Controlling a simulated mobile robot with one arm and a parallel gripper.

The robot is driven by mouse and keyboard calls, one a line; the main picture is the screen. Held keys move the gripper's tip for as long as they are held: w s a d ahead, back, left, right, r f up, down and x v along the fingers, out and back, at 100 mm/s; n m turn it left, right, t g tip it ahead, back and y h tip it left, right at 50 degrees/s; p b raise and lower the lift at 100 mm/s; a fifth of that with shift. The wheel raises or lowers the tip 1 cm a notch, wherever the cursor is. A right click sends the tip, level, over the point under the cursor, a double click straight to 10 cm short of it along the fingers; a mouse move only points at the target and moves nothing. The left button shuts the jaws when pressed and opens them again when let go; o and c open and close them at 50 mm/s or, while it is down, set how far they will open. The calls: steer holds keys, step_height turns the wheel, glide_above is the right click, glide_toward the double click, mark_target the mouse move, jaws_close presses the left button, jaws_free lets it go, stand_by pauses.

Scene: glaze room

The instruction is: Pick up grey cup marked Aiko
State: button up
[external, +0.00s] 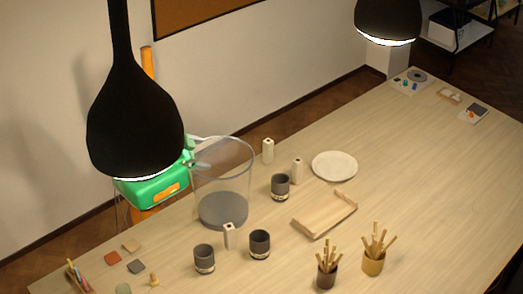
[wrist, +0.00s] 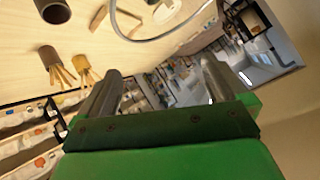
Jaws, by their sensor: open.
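Three dark grey cups with pale bands stand upright on the table: one near the tray (external: 280,184), one in front of the clear cylinder (external: 259,241), and one further left (external: 204,255). The band lettering is too small to read, so I cannot tell which is marked Aiko. My gripper (external: 203,158) is at the table's far left side, by the clear cylinder's rim, away from the cups. In the wrist view my gripper (wrist: 160,75) is open and empty, its two fingers wide apart. A dark cup (wrist: 53,12) is cut off at the wrist view's top left.
A tall clear cylinder (external: 193,190) with a grey base stands between my gripper and the cups. White bottles (external: 229,236), a wooden tray (external: 325,219), a white plate (external: 335,165) and two brush pots (external: 373,265) stand around. Lamps (external: 135,125) hang above. The table's right half is largely clear.

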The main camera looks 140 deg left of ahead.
steer(key=w+d+f+n+t+y, duration=0.1)
steer(key=w+d+f+t, duration=0.15)
steer(key=w+d, duration=0.45)
steer(key=w+d+f+n+t+y, duration=0.1)
steer(key=w+d+f+t, duration=0.2)
steer(key=d, duration=0.8)
steer(key=g, duration=0.1)
glide_toward(204, 255)
steer(key=w+r, duration=0.3)
steer(key=w, duration=0.1)
steer(key=shift+s+f+x, duration=0.1)
steer(key=shift+x, duration=1.85)
steer(key=shift+s+f+x, duration=0.1)
steer(key=shift+s+x, duration=0.05)
steer(key=shift+x, duration=1.8)
steer(key=c, duration=1)
steer(key=shift+c, duration=0.2)
steer(key=shift+r, duration=0.15)
